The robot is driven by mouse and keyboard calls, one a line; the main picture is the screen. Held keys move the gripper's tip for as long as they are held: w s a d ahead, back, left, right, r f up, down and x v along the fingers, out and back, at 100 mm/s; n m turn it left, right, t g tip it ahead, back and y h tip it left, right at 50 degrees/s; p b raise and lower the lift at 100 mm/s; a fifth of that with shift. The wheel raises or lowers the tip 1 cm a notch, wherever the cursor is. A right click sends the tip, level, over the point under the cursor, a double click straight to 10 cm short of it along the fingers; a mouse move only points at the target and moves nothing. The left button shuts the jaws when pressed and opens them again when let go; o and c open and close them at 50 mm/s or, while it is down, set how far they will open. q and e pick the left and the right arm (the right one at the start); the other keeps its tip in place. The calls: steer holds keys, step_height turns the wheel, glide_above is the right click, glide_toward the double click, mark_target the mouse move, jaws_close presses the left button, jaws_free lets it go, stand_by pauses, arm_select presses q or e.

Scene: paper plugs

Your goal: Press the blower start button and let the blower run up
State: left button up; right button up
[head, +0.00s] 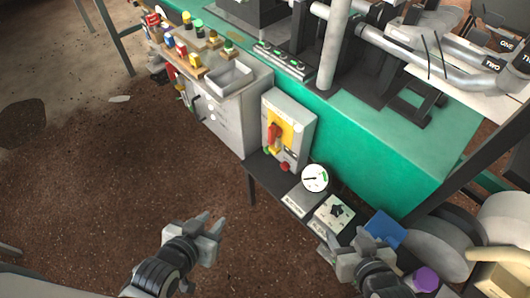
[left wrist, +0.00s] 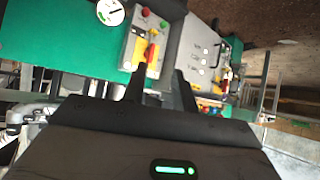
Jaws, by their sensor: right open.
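A pale switch box (head: 299,109) with a yellow plate (head: 288,130) and red handle (head: 273,135) stands at the green machine's front. A small green button (head: 266,150) shows low on its left, and a red button (head: 285,167) at its lower front. In the left wrist view the box (left wrist: 137,48) is beyond my fingers, with a green button (left wrist: 146,11) near the top. I cannot tell which button is the blower start. My left gripper (head: 211,224) is open, empty and apart from the box, over the floor. It also shows in the left wrist view (left wrist: 160,88). My right gripper (head: 342,248) is open.
A round gauge (head: 315,178) and a dial panel (head: 335,213) sit right of the box. A grey cabinet (head: 222,117) with a tray (head: 228,76) stands left. Blue (head: 384,229) and purple (head: 426,279) items are near my right gripper.

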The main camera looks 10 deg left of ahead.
arm_select(q)
jaws_close()
stand_by(1.4)
